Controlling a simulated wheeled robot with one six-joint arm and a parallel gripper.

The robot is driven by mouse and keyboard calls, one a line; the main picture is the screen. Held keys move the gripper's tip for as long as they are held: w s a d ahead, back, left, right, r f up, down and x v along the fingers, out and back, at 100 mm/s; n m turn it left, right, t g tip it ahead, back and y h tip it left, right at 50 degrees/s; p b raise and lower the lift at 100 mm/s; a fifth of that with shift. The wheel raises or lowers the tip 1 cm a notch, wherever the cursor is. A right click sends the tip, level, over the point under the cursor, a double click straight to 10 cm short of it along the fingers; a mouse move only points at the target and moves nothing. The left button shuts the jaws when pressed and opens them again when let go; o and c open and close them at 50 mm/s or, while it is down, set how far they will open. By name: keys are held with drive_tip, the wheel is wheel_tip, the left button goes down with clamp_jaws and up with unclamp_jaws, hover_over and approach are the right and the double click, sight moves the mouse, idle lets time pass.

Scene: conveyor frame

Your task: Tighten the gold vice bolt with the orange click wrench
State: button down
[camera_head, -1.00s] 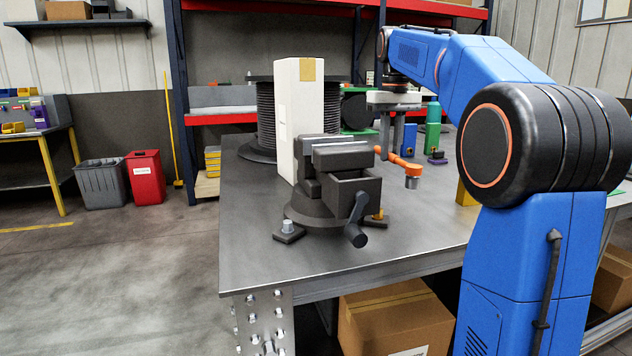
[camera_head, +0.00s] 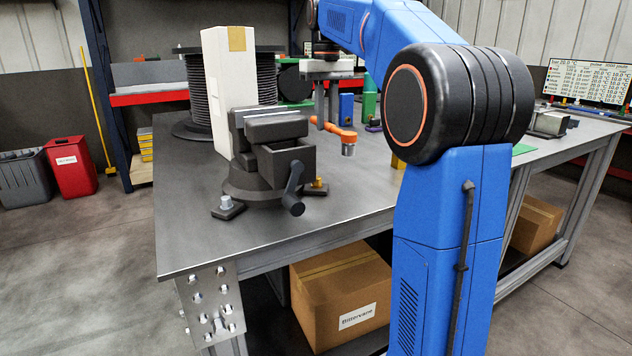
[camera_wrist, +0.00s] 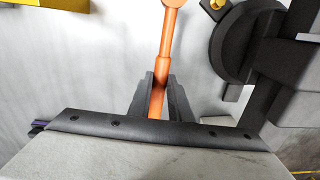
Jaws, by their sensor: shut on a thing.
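My gripper (camera_head: 327,112) is shut on the orange click wrench (camera_head: 336,129) and holds it above the bench, right of the vice. In the wrist view my gripper's fingers (camera_wrist: 158,92) close around the wrench's handle (camera_wrist: 167,48). The wrench's grey socket (camera_head: 348,150) points down, up and to the right of the gold bolt (camera_head: 318,183) in the picture, apart from it. The gold bolt sits at the right foot of the black vice (camera_head: 288,165). It also shows at the top of the wrist view (camera_wrist: 216,4). A grey bolt (camera_head: 226,202) sits at the vice's left foot.
A tall white box (camera_head: 228,85) stands behind the vice, with a cable spool (camera_head: 199,90) behind it. The vice's handle (camera_head: 292,190) sticks out close to the gold bolt. The metal bench (camera_head: 190,215) is clear in front. A cardboard box (camera_head: 340,290) lies below.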

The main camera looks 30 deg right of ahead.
drive_tip(key=s+a+r+m, duration=0.2)
drive_tip(key=a+m, duration=0.1)
drive_tip(key=a, duration=0.2)
drive_tip(key=shift+a+m, duration=0.2)
drive_tip(key=shift+m, duration=0.2)
drive_tip(key=shift+s+f, duration=0.1)
drive_tip(key=shift+f, duration=3.5)
